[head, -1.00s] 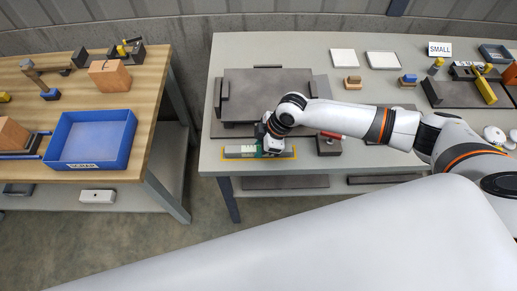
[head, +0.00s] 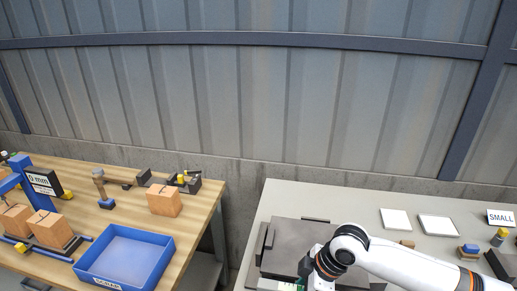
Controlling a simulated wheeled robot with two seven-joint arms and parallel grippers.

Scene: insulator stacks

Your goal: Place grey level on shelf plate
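My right arm comes in from the right. My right gripper (head: 306,284) is at the bottom edge by the near side of a dark grey plate (head: 300,243). Its fingertips are cut off or hidden, so I cannot tell whether it is open or shut. A small green patch (head: 287,287) shows beside it. I cannot make out the grey level in this view. I cannot tell if the dark plate on the grey table is the shelf plate. My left gripper is not in view.
The grey table (head: 360,200) holds white tiles (head: 396,219) and a SMALL sign (head: 500,218). At left, the wooden table (head: 75,180) holds a blue tray (head: 125,258), wooden blocks (head: 164,200) and a 0 mm display (head: 43,181). A gap separates the tables; a wall stands behind.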

